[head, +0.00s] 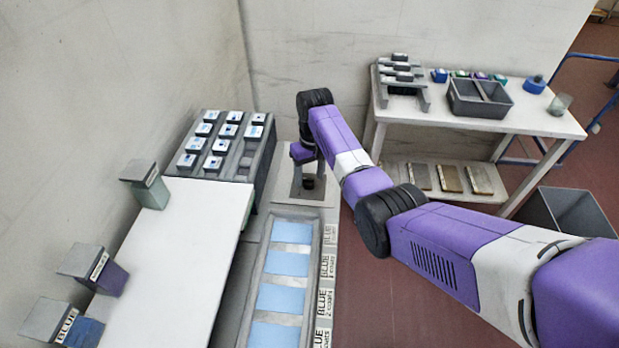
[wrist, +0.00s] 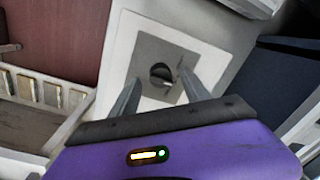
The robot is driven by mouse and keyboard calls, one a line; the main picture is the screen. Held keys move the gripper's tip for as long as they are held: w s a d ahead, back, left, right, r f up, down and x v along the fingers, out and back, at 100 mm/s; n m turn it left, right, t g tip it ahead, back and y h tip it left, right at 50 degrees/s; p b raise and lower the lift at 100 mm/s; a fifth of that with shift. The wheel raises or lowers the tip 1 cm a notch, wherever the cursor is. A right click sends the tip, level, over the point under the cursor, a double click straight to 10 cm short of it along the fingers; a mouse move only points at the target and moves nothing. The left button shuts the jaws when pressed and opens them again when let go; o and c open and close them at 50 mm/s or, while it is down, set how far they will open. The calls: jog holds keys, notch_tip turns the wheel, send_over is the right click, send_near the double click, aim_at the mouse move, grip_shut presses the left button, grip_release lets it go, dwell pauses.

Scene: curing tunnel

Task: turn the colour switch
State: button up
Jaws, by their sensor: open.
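The colour switch is a small dark round knob (wrist: 162,74) on a grey square plate (wrist: 150,52) set in a white panel. It also shows in the head view as a dark knob (head: 308,183), partly hidden under my gripper. My gripper (wrist: 158,80) is open, and its two fingers point at the plate, one on each side of the knob in the wrist view. Nothing is between the fingers except the knob seen beyond them. I cannot tell whether the fingers touch the knob. The knob's pointing direction is unclear.
Left of the switch is a grey rack (head: 240,163) of small labelled blocks. In front lies a long trough (head: 253,322) with light blue panels and "BLUE" labels beside it. A white table (head: 190,250) stands at left; a shelf table (head: 520,115) with a grey bin (head: 480,105) stands at right.

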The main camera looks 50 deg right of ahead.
jog(key=r, duration=0.3)
jog(key=r+b, duration=0.1)
jog(key=r, duration=0.2)
jog(key=shift+s+d+r, duration=0.1)
jog(key=shift+d+r, duration=0.1)
jog(key=shift+r, duration=0.1)
